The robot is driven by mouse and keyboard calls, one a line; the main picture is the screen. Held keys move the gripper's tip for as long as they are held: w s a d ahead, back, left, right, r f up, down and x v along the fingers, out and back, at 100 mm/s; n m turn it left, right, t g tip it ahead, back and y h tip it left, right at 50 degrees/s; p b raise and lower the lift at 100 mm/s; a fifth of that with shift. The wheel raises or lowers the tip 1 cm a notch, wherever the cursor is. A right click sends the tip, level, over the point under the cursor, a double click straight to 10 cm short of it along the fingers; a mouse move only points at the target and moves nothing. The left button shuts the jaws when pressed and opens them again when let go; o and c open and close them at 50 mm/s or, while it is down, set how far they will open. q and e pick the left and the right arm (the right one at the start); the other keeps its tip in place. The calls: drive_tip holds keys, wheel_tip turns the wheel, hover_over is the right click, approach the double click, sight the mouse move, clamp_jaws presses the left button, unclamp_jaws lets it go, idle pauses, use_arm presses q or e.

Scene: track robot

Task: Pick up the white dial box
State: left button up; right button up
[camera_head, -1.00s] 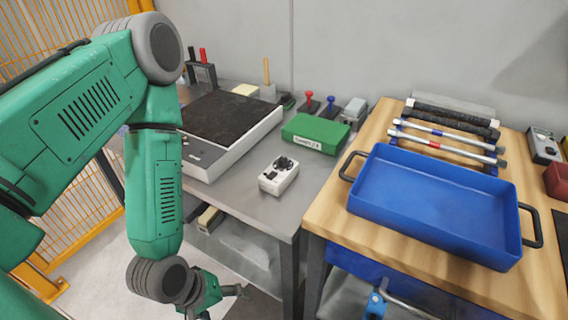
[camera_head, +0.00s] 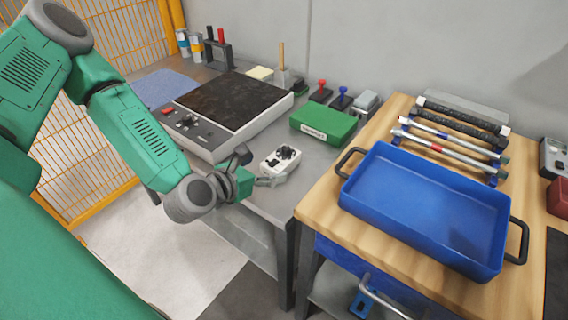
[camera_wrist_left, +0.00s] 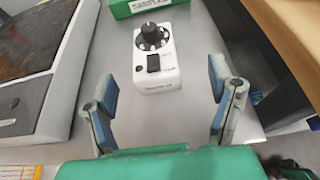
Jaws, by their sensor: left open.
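The white dial box (camera_head: 281,161) stands on the grey table near its front edge. It has a black dial and a black switch on top. In the left wrist view the white dial box (camera_wrist_left: 155,62) lies ahead of and between the two fingers. My left gripper (camera_head: 258,168) is at the table's front edge, just short of the box. In the left wrist view my left gripper (camera_wrist_left: 163,98) is open and empty, with its blue-padded fingers spread wide. My right gripper is not in view.
A green case (camera_head: 323,123) lies behind the box. A large device with a dark top (camera_head: 222,112) stands to the left. A wooden table with a blue tray (camera_head: 425,205) stands to the right. Bare grey table surrounds the box.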

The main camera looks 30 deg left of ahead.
sight(271, 162)
use_arm(q)
drive_tip(key=w, duration=0.1)
drive_tip(key=w+f, duration=0.1)
drive_tip(key=w, duration=0.1)
drive_tip(key=shift+a+f, duration=0.3)
drive_tip(key=shift+w+a+f, duration=0.15)
drive_tip(key=shift+w+a, duration=0.05)
drive_tip(key=shift+a, duration=0.05)
drive_tip(key=x, duration=0.4)
drive_tip(key=shift+w+d+f, duration=0.1)
drive_tip(key=shift+w+d, duration=0.05)
drive_tip(key=shift+w, duration=0.1)
drive_tip(key=shift+w+d, duration=0.2)
drive_tip(key=shift+d, duration=0.15)
drive_tip(key=shift+a, duration=0.4)
drive_tip(key=c, duration=1.5)
drive_tip(key=shift+o, duration=0.3)
drive_tip(key=shift+s+a+f, duration=0.1)
drive_tip(key=shift+a, duration=0.05)
